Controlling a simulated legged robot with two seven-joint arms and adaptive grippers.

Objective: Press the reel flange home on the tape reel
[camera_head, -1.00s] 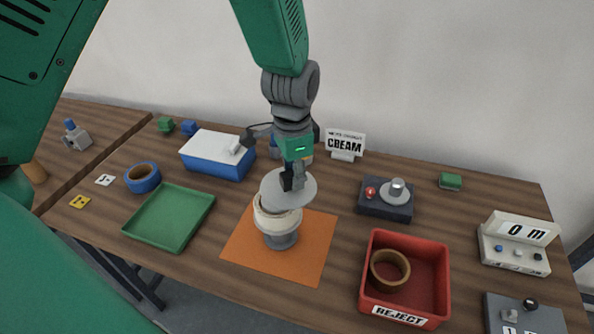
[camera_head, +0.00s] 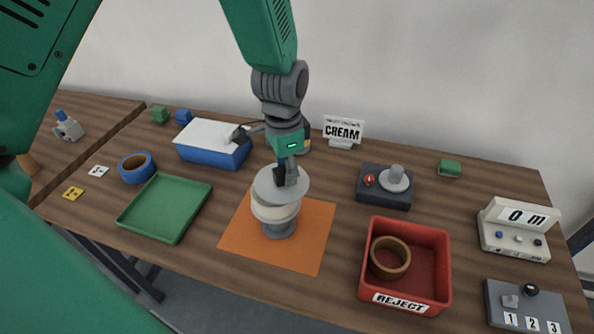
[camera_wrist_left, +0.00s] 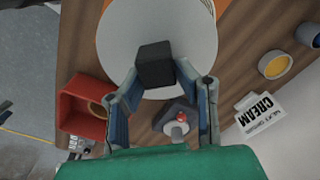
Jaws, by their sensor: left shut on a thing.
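The tape reel, a cream roll (camera_head: 275,211) on a grey lower flange and stand (camera_head: 278,229), stands upright on an orange mat (camera_head: 318,228). My left gripper (camera_head: 287,178) points down above it, shut on the black knob of the grey reel flange (camera_head: 265,184). The flange covers most of the roll's top; I cannot tell whether it touches the roll. In the left wrist view, the knob (camera_wrist_left: 155,65) sits between the fingertips, with the pale flange disc (camera_wrist_left: 190,28) behind it hiding the reel. My right gripper is not in view.
Left of the mat are a green tray (camera_head: 166,208) and a blue tape roll (camera_head: 137,168). A blue box with a white lid (camera_head: 212,137) is behind. A red reject bin (camera_head: 440,270) and a dark device (camera_head: 384,199) with a red button are right.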

